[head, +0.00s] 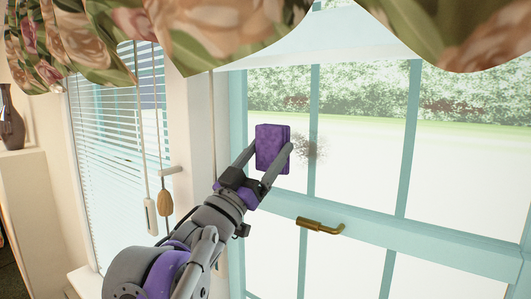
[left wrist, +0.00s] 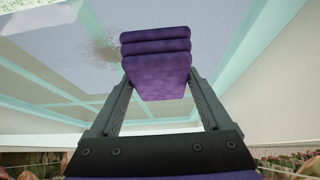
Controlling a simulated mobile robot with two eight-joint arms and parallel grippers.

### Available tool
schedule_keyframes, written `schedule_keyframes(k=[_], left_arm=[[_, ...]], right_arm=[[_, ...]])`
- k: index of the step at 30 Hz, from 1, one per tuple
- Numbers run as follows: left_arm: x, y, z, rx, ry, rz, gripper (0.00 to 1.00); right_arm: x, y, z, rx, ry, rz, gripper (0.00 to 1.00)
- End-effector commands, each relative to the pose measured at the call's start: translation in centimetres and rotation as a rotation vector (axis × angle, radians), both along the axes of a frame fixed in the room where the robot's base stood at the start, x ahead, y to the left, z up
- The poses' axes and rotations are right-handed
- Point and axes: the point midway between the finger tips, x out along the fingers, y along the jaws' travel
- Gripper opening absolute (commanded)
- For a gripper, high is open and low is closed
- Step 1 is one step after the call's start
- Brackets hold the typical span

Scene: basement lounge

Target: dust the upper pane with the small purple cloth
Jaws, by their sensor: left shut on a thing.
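The small purple cloth (head: 271,148) is a folded pad held upright between the fingers of my left gripper (head: 269,154). It also shows in the left wrist view (left wrist: 157,65), with a finger on each side. The upper pane (head: 350,95) lies behind it, above the crossbar. A brownish dusty smudge (head: 311,149) shows on the pane just right of the cloth, over a vertical bar. The smudge also shows in the left wrist view (left wrist: 103,50). I cannot tell whether the cloth touches the glass. My right gripper is not in view.
A brass handle (head: 320,226) sticks out from the crossbar, below right of the cloth. A floral valance (head: 190,30) hangs across the top. White blinds (head: 120,150) with hanging cords and a wooden tassel (head: 165,203) are at the left. A dark vase (head: 10,120) stands far left.

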Motion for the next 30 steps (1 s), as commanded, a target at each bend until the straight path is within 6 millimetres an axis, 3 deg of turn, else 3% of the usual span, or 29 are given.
schedule_keyframes(k=[30], left_arm=[[1.1, -0.8, 0.1, -0.001, 0.000, -0.001, 0.37]], right_arm=[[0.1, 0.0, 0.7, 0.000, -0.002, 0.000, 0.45]])
